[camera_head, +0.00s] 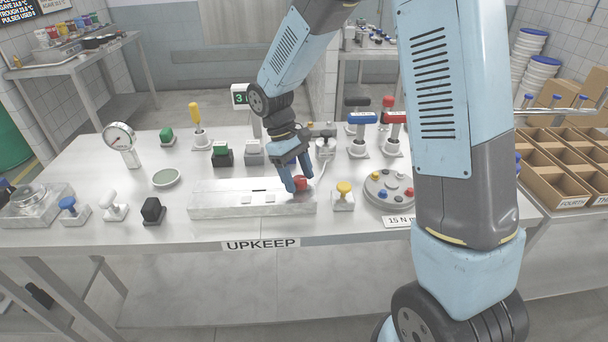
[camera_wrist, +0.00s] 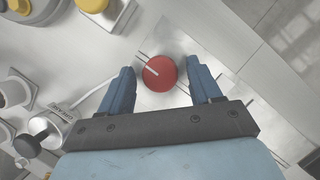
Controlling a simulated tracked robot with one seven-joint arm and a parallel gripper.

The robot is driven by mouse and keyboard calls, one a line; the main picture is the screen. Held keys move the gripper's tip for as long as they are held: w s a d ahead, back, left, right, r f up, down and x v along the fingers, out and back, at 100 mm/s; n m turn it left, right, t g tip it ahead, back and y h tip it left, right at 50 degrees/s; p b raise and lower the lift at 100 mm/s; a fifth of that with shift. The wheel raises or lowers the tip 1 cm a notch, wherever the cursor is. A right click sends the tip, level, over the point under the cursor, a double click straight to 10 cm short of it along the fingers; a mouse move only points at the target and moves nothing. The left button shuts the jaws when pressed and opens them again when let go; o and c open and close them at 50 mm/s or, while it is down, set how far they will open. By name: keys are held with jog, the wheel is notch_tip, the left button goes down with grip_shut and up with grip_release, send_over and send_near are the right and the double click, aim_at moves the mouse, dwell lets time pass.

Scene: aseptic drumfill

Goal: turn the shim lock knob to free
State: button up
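The shim lock knob looks to be the round red knob (camera_head: 301,184) at the right end of a long pale metal block (camera_head: 240,198) on the table. In the wrist view the knob (camera_wrist: 158,74) shows from above, with a white pointer line running from its middle toward the upper left. My gripper (camera_wrist: 164,76) is open, with one blue finger on each side of the knob. Gaps show between the fingers and the knob in the wrist view. In the head view my gripper (camera_head: 297,180) reaches down over the block and partly hides the knob. Any position marks are too small to read.
A yellow-topped knob (camera_head: 343,190) stands just right of the block. A round plate with coloured buttons (camera_head: 390,188) is farther right. The table's front edge, labelled UPKEEP (camera_head: 261,244), is close to the block.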

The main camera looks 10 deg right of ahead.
jog(key=v, duration=1.3)
jog(key=shift+r, duration=0.4)
jog(key=s+d+r+m+t+y, duration=0.1)
jog(key=s+d+r+m+t, duration=0.2)
jog(key=s+d, duration=0.4)
jog(key=s+d+r+m+t+y, duration=0.1)
jog(key=s+d+r+m+t, duration=0.2)
jog(key=s+d, duration=0.4)
jog(key=s+d+r+m+t+y, duration=0.1)
jog(key=s+d+r+m+t, duration=0.1)
jog(key=s+d, duration=0.5)
jog(key=shift+s+d+r+m+t, duration=0.15)
jog(key=shift+r+m+t, duration=0.1)
jog(key=shift+r, duration=0.4)
jog(key=shift+s+d+r+m+t, duration=0.15)
jog(key=shift+r+t, duration=0.1)
jog(key=shift+r, duration=0.4)
